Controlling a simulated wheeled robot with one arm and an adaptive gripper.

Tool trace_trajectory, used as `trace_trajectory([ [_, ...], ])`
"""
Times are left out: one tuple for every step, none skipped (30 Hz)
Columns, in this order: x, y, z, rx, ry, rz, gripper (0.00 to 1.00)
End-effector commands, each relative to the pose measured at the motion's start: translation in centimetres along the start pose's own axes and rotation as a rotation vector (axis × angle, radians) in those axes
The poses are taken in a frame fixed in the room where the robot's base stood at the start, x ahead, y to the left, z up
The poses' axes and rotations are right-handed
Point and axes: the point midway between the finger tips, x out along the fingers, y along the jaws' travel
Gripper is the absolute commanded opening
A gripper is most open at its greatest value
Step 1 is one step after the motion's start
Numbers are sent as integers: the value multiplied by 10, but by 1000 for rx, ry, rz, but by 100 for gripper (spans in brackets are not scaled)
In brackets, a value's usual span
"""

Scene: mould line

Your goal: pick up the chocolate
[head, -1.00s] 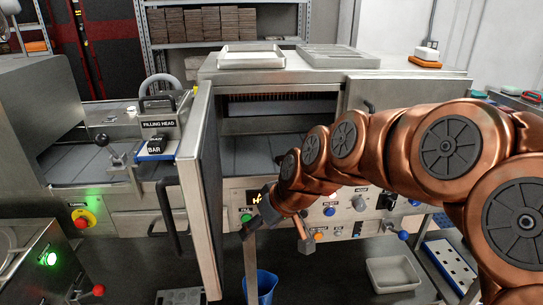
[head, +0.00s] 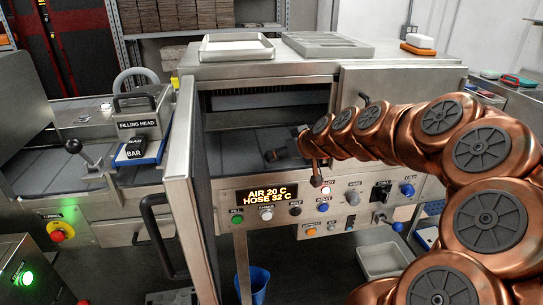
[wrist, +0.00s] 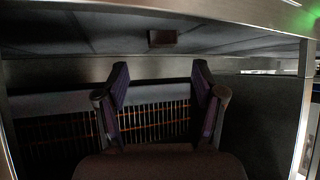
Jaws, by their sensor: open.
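A small dark brown block, which looks like the chocolate (wrist: 162,38), lies on the dark slabs at the top of the wrist view. My gripper (wrist: 160,88) is open and empty, with both fingers pointing towards that side. The block is beyond the fingertips, roughly centred between them, and not touched. In the head view my gripper (head: 275,156) reaches into the mouth of the open steel machine (head: 350,76), above its slab floor. I cannot make out the block in the head view.
The open door (head: 188,190) stands left of my gripper. The control panel (head: 335,208) with knobs lies below it. Heater-like bars (wrist: 60,140) show in the wrist view. Trays (head: 242,47) sit on top of the machine. A blue bin (head: 258,285) is on the floor.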

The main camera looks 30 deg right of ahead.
Motion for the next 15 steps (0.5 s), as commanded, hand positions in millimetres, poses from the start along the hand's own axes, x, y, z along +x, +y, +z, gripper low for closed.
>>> trace_trajectory([
  [2,-1,0,1,-1,-2,69],
  [4,-1,0,1,-1,-2,69],
  [8,-2,1,2,-2,-3,69],
  [10,-2,1,2,-2,-4,69],
  [13,-3,2,1,-3,-5,69],
  [17,-4,2,1,-3,-5,69],
  [20,-4,3,1,-3,-5,69],
  [24,-4,4,2,-2,-3,69],
  [29,-4,5,2,-2,-2,69],
  [33,-4,5,1,-3,-3,69],
  [36,-4,5,1,-3,-4,69],
  [40,-4,6,1,-3,-5,69],
  [42,-4,6,1,-3,-5,69],
  [44,-4,6,1,-2,-4,69],
  [46,-4,6,1,-2,-3,69],
])
